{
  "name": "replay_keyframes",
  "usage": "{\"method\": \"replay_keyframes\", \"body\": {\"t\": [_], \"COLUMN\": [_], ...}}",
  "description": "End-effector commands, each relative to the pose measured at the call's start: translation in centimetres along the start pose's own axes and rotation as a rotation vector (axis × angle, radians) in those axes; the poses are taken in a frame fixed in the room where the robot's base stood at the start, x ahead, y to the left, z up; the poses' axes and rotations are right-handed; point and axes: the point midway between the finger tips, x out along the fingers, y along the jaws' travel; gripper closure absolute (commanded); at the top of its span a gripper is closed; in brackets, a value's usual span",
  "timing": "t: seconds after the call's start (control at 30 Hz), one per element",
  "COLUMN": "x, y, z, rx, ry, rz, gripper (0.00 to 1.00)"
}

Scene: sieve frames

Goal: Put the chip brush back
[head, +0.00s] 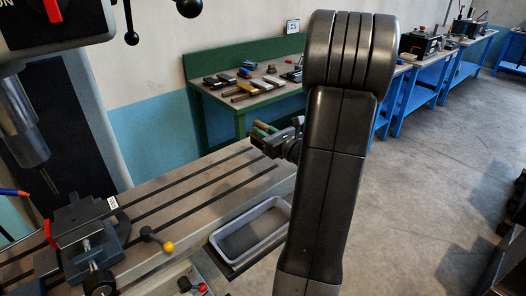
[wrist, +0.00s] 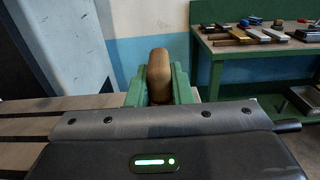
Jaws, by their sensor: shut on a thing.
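My gripper (head: 264,132) is held out over the far right part of the slotted machine table in the head view. Its green fingers are shut on a brown, rounded wooden piece, which I take to be the handle of the chip brush (wrist: 158,72). In the wrist view the piece stands up between the two fingers of my gripper (wrist: 159,90). No bristles show; the rest of the brush is hidden behind the gripper body. In the head view the held piece is too small to make out clearly.
The slotted machine table (head: 192,178) carries a vise (head: 85,230) at left, below a spindle (head: 22,130). A grey tray (head: 250,232) sits in front of it. A green bench (head: 212,107) with several tools stands behind; blue benches (head: 428,88) stand farther right.

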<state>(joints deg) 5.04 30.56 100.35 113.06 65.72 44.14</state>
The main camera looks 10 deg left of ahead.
Motion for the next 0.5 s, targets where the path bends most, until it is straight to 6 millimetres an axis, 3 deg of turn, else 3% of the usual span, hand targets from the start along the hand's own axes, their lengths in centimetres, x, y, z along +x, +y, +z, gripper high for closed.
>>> {"method": "replay_keyframes", "body": {"t": [0.5], "x": [0.0], "y": [0.0], "z": [-5.2], "rx": [0.001], "ry": [0.0], "rz": [0.0], "gripper": [1.0]}}
